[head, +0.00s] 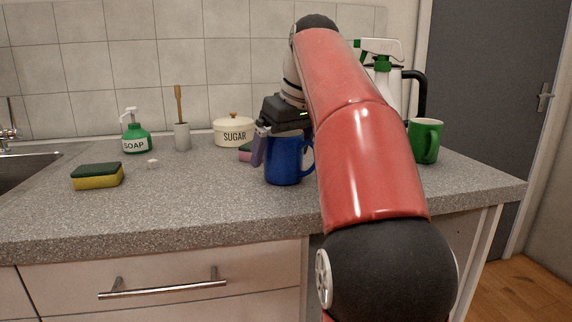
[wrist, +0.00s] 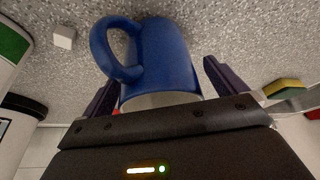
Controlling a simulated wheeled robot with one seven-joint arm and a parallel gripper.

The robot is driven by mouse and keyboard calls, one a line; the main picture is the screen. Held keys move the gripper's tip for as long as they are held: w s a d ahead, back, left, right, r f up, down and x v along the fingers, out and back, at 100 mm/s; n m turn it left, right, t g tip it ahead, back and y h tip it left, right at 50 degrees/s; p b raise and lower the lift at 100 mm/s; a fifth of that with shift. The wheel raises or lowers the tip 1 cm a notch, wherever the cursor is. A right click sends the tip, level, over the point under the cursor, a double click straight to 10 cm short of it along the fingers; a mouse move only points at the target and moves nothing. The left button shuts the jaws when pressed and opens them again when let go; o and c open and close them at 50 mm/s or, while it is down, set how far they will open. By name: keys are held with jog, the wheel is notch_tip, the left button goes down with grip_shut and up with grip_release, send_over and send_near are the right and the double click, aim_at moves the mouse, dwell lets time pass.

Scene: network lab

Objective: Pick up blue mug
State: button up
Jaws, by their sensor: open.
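The blue mug (head: 284,160) stands upright on the grey speckled counter, its handle to the right in the head view. In the wrist view the mug (wrist: 167,60) fills the middle, with its handle to the left and its rim toward my gripper's body. My gripper (wrist: 160,82) is open, with one purple finger on each side of the mug. Gaps show between the fingers and the mug wall in the wrist view. In the head view my gripper (head: 262,148) is over the mug's rim, and one finger shows at the mug's left; the other is hidden.
A green mug (head: 425,141) and a spray bottle (head: 382,85) stand to the right, partly behind my arm. A sugar pot (head: 233,131), a soap bottle (head: 135,133) and a yellow-green sponge (head: 98,177) are to the left.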

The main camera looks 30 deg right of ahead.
jog(key=c, duration=1.3)
jog(key=shift+o, duration=0.2)
jog(key=shift+r, duration=0.1)
